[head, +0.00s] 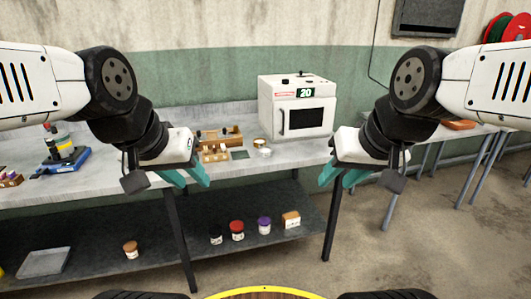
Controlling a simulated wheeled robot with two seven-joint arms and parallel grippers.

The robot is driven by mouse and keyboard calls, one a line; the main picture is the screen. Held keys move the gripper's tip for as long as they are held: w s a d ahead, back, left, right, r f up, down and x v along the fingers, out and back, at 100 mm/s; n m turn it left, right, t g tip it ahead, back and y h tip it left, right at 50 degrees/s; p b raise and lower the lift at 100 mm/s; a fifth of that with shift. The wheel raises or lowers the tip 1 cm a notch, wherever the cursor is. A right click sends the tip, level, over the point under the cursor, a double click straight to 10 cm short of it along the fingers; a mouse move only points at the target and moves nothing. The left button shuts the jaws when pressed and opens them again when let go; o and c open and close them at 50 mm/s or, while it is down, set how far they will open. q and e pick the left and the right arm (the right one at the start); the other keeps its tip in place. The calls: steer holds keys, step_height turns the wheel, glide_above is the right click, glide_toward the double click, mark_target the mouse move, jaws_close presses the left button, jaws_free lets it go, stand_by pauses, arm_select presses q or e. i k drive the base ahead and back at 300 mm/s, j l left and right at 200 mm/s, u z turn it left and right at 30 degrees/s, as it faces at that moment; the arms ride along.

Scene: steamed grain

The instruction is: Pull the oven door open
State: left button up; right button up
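The white oven (268,103) stands at the right end of the grey bench, with a green 20 label on its front. Its door (305,119) has a dark window and a dark vertical handle (283,122) on the left side; the door looks closed. My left gripper (188,179) hangs in front of the bench, left of the oven, with its teal fingers apart and nothing between them. My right gripper (341,180) hangs to the right of and nearer than the oven, near the bench's right corner, with its fingers apart and empty. Neither gripper touches the oven.
The bench top (100,188) holds a wooden rack (218,137), small tins (264,152) and a blue-based device (63,158). Several jars (237,230) and a tray (44,262) sit on the lower shelf. Another table with an orange dish (460,124) stands at right.

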mark_target(298, 118)
steer(key=i+l, duration=0.1)
steer(key=i, duration=0.5)
steer(key=i+l+z, duration=0.1)
steer(key=i, duration=0.5)
